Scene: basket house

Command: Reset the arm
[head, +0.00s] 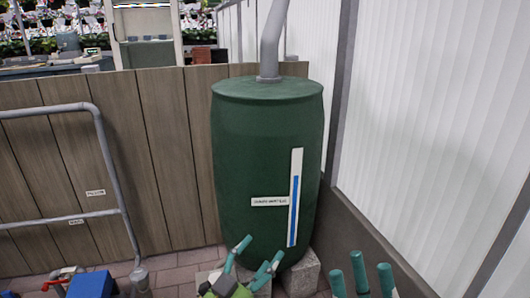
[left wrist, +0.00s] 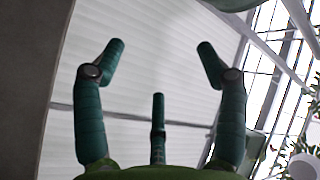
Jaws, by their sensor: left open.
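My left gripper (head: 258,252) is low in the head view, in front of the base of a green barrel. Its teal fingers are spread and nothing is between them. In the left wrist view the same gripper (left wrist: 160,52) has its fingers apart, with only a pale panelled surface behind them. My right gripper (head: 360,268) is at the bottom edge, right of the left one. Its three teal fingers point up, apart from each other, with nothing seen between them. Its palm is out of frame.
The green barrel (head: 262,150) with a grey pipe (head: 272,40) stands on concrete blocks (head: 299,275). A wooden fence (head: 165,150) is behind it. A white panelled wall (head: 430,120) is at right. A grey pipe rail (head: 112,165) and blue box (head: 92,285) are at left.

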